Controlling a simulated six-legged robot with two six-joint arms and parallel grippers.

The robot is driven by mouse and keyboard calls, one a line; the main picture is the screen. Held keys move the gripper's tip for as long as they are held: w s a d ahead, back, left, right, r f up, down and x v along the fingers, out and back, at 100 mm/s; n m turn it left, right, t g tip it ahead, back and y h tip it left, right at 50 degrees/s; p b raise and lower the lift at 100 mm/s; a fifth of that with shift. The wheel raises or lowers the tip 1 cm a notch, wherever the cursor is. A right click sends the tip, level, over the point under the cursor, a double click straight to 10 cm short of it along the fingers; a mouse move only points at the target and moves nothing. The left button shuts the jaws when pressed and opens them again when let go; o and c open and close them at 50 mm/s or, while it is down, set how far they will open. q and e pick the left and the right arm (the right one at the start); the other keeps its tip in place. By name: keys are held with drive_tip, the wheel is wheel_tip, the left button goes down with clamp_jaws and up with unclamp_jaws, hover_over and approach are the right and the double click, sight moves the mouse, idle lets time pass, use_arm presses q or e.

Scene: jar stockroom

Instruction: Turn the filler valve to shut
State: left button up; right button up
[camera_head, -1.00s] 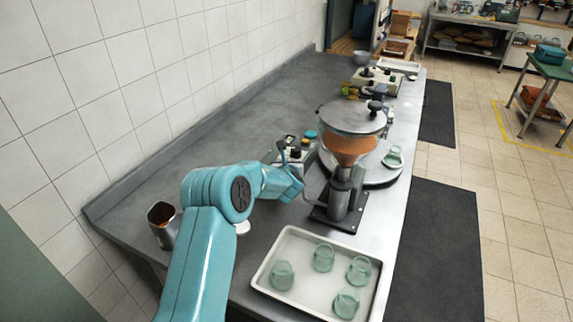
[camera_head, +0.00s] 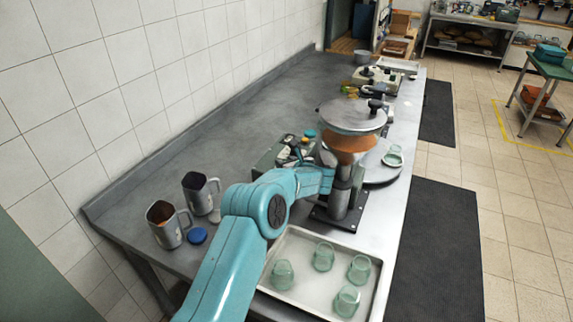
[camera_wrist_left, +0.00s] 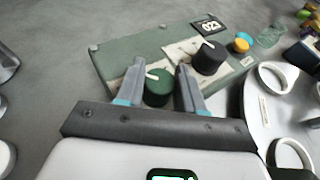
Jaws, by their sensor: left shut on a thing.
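The filler (camera_head: 348,146) stands on the bench, a funnel of orange stuff under a round steel lid (camera_head: 350,118) on a steel column. Beside it, on its left, is a green control box (camera_head: 268,162), largely hidden by my arm in the head view. In the left wrist view the box (camera_wrist_left: 120,57) carries a green knob (camera_wrist_left: 157,94) with a white pointer line and a black knob (camera_wrist_left: 209,61). My left gripper (camera_wrist_left: 161,78) has its fingers on either side of the green knob and is shut on it; the fingertips are hard to make out in the head view. My right gripper is out of view.
A white tray (camera_head: 300,256) with several green glass jars is at the bench front. Two metal jugs (camera_head: 201,197) and a blue lid (camera_head: 197,235) stand at left. A turntable (camera_head: 380,173) with a jar is right of the filler. The bench toward the wall is clear.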

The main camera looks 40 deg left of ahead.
use_arm(q)
drive_tip(key=shift+r+n+g, duration=0.1)
drive_tip(key=shift+n+g, duration=0.3)
drive_tip(key=o, duration=1)
drive_tip(key=shift+c, duration=0.2)
drive_tip(key=shift+m, duration=0.3)
